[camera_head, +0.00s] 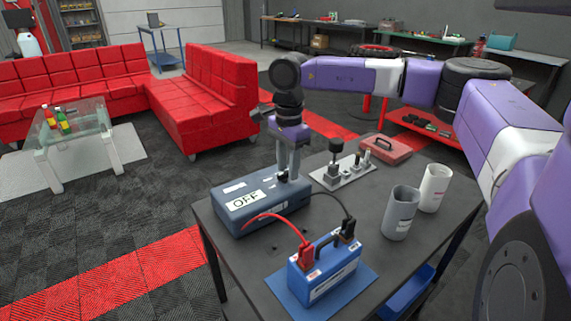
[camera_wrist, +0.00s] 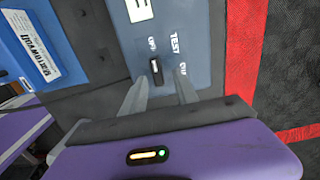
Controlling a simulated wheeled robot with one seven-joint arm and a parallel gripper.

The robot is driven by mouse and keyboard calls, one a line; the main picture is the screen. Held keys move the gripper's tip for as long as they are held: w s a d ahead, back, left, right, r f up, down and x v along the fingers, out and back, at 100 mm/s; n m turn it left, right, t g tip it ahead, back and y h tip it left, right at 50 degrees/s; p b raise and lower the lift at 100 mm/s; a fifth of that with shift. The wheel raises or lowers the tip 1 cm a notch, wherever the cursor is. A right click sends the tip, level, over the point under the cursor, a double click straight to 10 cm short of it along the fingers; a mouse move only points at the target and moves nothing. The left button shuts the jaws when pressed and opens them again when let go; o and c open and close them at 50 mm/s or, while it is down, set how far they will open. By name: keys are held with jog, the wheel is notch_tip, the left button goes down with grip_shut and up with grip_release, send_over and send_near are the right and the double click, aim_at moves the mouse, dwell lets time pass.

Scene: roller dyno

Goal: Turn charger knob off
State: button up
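The charger (camera_head: 238,212) is a blue-grey box on the dark table, with a large white OFF label on its front. In the wrist view, its panel (camera_wrist: 205,45) carries a small black knob (camera_wrist: 156,72) with small white printed words around it; one reads TEST. Which word the knob points to is not clear. My gripper (camera_head: 288,178) reaches down at the charger's right end. In the wrist view, my gripper (camera_wrist: 160,88) is open, its two fingers apart with the knob between their tips. Whether either finger touches the knob cannot be told.
A blue battery (camera_head: 335,277) with red and black clamps stands in front, its cables running to the charger. A grey cup (camera_head: 400,213), a white cup (camera_head: 434,188), a metal plate with fittings (camera_head: 343,172) and a red case (camera_head: 386,150) share the table (camera_head: 375,255).

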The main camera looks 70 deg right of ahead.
notch_tip(320, 180, up, 8)
jog(key=shift+f, duration=0.1)
dwell(0.4)
jog(key=shift+d, duration=0.1)
dwell(0.4)
